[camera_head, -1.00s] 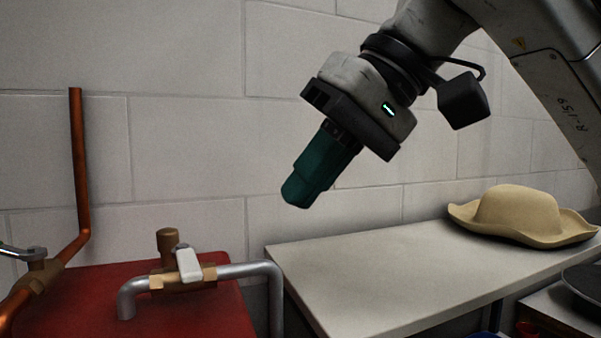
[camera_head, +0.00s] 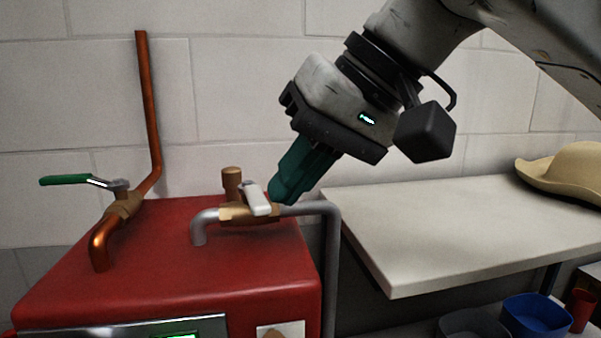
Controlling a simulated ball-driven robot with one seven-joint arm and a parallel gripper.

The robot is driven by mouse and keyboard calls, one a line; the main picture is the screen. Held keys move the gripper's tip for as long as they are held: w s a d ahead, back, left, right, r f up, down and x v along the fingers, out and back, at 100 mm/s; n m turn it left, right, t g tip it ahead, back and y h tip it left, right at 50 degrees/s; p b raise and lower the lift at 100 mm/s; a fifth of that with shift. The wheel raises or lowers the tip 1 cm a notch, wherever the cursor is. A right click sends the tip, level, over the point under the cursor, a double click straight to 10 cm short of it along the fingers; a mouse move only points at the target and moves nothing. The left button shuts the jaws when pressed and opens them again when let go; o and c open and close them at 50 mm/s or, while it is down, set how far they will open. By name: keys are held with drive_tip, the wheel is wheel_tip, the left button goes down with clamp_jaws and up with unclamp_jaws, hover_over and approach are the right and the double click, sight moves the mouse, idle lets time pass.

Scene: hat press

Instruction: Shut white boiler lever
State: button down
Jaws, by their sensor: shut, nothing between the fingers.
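The white lever (camera_head: 256,199) sits on a brass valve (camera_head: 240,212) in a grey pipe on top of the red boiler (camera_head: 150,285). The lever points toward the camera and slightly right, across the pipe's run. My gripper (camera_head: 280,200) has green fingers, shut and empty, pointing down and left. In the picture its tips are just right of the white lever, near the grey pipe. I cannot tell whether they touch the lever or the pipe.
A green-handled lever (camera_head: 66,180) sits on a copper pipe (camera_head: 148,110) at the left. A pale table (camera_head: 450,235) stands to the right with a straw hat (camera_head: 567,172). Blue (camera_head: 537,314) and red (camera_head: 580,308) containers are below it. A brick wall is behind.

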drive_tip(key=shift+s+a+p, duration=0.5)
drive_tip(key=shift+a+p, duration=0.2)
drive_tip(key=shift+p, duration=0.05)
drive_tip(key=shift+a, duration=0.1)
